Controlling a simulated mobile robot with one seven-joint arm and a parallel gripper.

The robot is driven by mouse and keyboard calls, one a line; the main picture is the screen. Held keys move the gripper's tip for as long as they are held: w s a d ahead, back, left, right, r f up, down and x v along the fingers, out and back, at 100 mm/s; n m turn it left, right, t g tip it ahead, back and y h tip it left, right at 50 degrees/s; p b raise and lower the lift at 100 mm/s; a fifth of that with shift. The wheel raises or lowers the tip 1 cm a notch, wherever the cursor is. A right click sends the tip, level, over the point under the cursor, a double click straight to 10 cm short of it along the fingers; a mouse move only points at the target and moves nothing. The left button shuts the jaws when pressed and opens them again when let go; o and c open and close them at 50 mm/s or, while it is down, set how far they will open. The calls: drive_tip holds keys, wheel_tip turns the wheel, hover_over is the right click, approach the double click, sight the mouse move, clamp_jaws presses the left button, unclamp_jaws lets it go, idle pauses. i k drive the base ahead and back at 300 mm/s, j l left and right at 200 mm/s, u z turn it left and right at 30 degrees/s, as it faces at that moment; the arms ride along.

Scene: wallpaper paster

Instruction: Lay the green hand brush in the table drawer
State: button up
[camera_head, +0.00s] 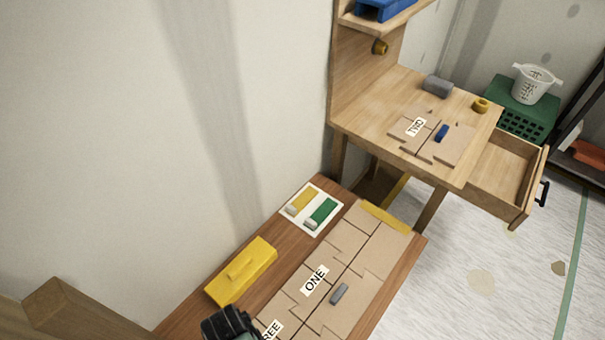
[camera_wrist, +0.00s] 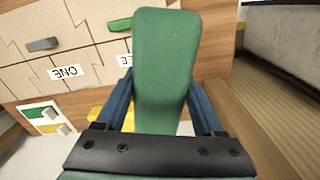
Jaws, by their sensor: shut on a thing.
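The green hand brush (camera_wrist: 166,60) stands large in the middle of the wrist view. My gripper (camera_wrist: 162,108) is shut on it, with a blue finger on each side. In the head view only a dark part of my arm's end shows at the bottom edge, and the brush cannot be made out there. The wooden table (camera_head: 395,95) stands at the upper right of the head view. Its drawer (camera_head: 529,192) is pulled out at the table's right side, with a black handle on its front. The visible inside of the drawer looks empty. My gripper is well away from it.
A lower brown bench (camera_head: 412,243) carries panels labelled ONE, a yellow block (camera_head: 241,271) and a white card (camera_head: 312,209) with yellow and green shapes. A green crate (camera_head: 525,115) stands behind the drawer.

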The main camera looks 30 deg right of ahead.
sight(483, 169)
drive_tip(key=u, duration=0.9)
drive_tip(key=k+l+u, duration=0.1)
drive_tip(key=u, duration=0.35)
drive_tip(key=k+u, duration=0.55)
drive_tip(key=u, duration=0.35)
drive_tip(key=k+l+u, duration=0.15)
drive_tip(key=k+u, duration=0.15)
drive_tip(key=k, duration=0.35)
drive_tip(key=k+u, duration=0.3)
drive_tip(key=k, duration=1.7)
drive_tip(key=k+z, duration=0.1)
drive_tip(key=z, duration=0.25)
drive_tip(key=k+z, duration=0.1)
drive_tip(key=z, duration=0.3)
drive_tip(key=k+l+z, duration=0.1)
drive_tip(key=z, duration=0.25)
